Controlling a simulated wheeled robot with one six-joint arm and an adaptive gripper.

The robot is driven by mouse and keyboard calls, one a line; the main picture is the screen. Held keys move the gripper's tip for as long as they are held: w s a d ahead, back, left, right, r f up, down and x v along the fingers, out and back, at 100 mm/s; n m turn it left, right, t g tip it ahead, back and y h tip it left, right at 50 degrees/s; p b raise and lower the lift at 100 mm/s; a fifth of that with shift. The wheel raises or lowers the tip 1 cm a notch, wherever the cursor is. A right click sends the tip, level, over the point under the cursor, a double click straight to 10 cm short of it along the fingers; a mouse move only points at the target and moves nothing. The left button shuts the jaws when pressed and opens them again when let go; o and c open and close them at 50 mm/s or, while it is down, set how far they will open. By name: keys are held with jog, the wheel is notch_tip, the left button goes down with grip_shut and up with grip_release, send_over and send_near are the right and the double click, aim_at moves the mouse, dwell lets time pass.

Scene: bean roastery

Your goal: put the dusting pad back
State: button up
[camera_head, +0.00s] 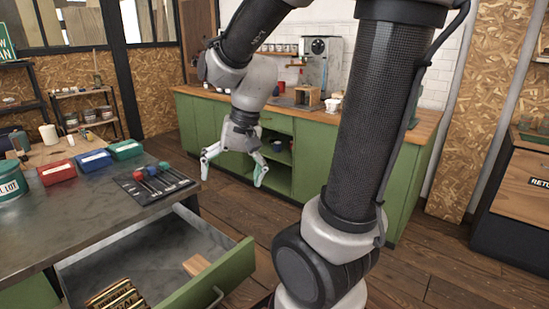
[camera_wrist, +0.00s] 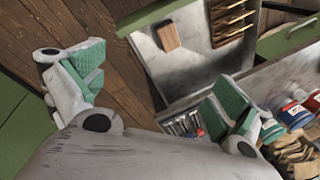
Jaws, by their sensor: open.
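My gripper (camera_head: 233,172) hangs over the floor beyond the open drawer (camera_head: 228,276), its fingers spread with nothing between them. Its green-padded fingers also show in the wrist view (camera_wrist: 160,88). A small tan wooden block (camera_head: 197,265) lies in the drawer near its front panel and shows in the wrist view (camera_wrist: 167,36), apart from the fingers. It may be the dusting pad; I cannot tell for sure. Several wooden-edged pieces (camera_head: 118,296) lie in a row at the drawer's near end.
A green counter (camera_head: 390,175) with an open shelf stands behind. Floor between is clear.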

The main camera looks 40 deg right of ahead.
jog(key=s+d+r+n+t+h, duration=0.2)
jog(key=s+d+r+n, duration=0.3)
jog(key=s, duration=0.5)
jog(key=shift+d+r+n, duration=0.2)
jog(key=shift+r+n, duration=0.2)
jog(key=shift+r, duration=0.55)
jog(key=shift+c, duration=0.4)
